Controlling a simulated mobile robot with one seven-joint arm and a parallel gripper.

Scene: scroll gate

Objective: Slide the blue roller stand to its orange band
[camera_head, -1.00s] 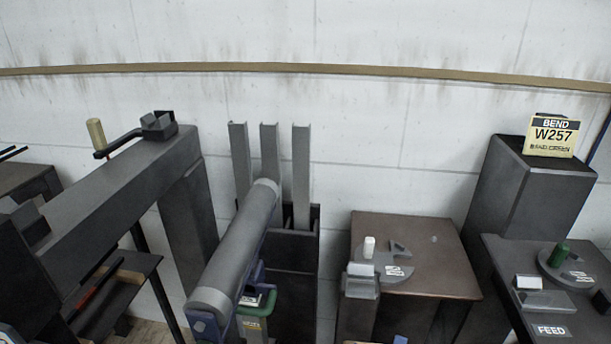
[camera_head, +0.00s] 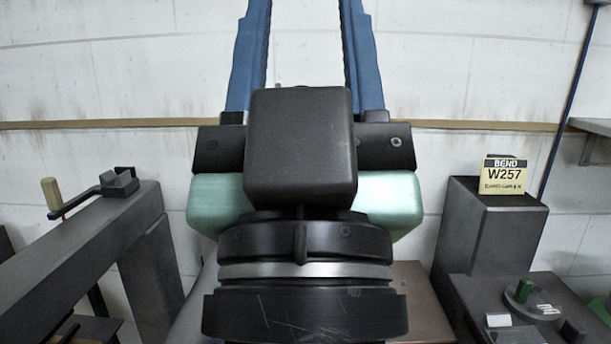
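My gripper (camera_head: 305,45) and wrist fill the middle of the head view. Two long blue fingers stand apart, with the wall showing between them, and their tips are cut off by the top edge. Nothing shows between the visible parts of the fingers. The blue roller stand is not visible now; my arm covers the middle of the scene. No orange band shows.
A dark beam with a crank handle (camera_head: 70,201) stands at the left. At the right are a dark cabinet with a yellow W257 sign (camera_head: 503,176) and a low table with a green knob (camera_head: 524,290). A brown table (camera_head: 424,305) shows partly behind my arm.

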